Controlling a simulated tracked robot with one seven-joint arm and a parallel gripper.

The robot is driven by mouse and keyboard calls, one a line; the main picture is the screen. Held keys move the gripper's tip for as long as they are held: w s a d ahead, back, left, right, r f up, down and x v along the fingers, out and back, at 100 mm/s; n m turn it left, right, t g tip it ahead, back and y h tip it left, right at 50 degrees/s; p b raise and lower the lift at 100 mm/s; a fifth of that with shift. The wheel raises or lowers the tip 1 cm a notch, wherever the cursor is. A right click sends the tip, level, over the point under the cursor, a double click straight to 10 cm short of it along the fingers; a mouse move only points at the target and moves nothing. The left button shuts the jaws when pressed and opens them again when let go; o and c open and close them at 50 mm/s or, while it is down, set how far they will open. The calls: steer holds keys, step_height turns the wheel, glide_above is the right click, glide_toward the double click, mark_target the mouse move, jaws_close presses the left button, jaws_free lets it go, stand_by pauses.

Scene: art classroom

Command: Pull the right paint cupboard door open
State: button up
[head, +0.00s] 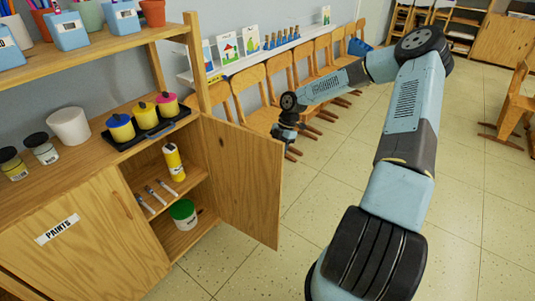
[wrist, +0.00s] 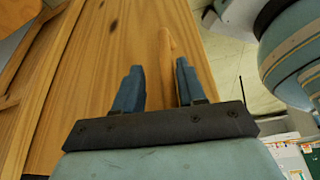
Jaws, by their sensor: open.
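The right paint cupboard door (head: 243,180) stands swung wide open to the right in the head view, with its inner face showing. Its outer face and handle are hidden there. My gripper (head: 284,133) is at the door's upper free edge, partly behind it. In the wrist view the door's wooden face (wrist: 105,60) fills the middle. A wooden bar handle (wrist: 166,48) runs up between the fingertips of my gripper (wrist: 159,76). The fingers are apart, with a gap to the handle; I cannot tell their depth from it. The left door (head: 85,240) with the PAINTS label is shut.
Inside the cupboard are a yellow bottle (head: 173,160), several tubes and a green-lidded jar (head: 183,213). A black tray (head: 147,132) of paint pots sits on top. A row of wooden chairs (head: 250,92) stands behind the door.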

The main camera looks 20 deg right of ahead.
steer(key=w+d+r, duration=0.2)
steer(key=d+r, duration=0.6)
steer(key=r, duration=0.4)
steer(key=shift+d+r+m, duration=0.3)
steer(key=shift+d+r, duration=0.05)
steer(key=s+a+r+m+t+h, duration=0.1)
steer(key=s+a+r+m+h, duration=0.25)
steer(key=s+r+m, duration=0.45)
steer(key=s+a+r+m+t+h, duration=0.1)
steer(key=s+a+r+m+h, duration=0.3)
steer(key=s+r, duration=0.65)
steer(key=s+a+r+m+t+y, duration=0.1)
steer(key=s+r+m+t, duration=0.1)
steer(key=s+r+m, duration=0.3)
steer(key=s+a+r+m+t+y, duration=0.2)
steer(key=s+r+m, duration=0.3)
steer(key=s, duration=0.9)
steer(key=shift+r+m+t, duration=0.4)
steer(key=shift+r+t, duration=0.25)
steer(key=shift+t, duration=0.15)
steer(key=shift+y, duration=0.25)
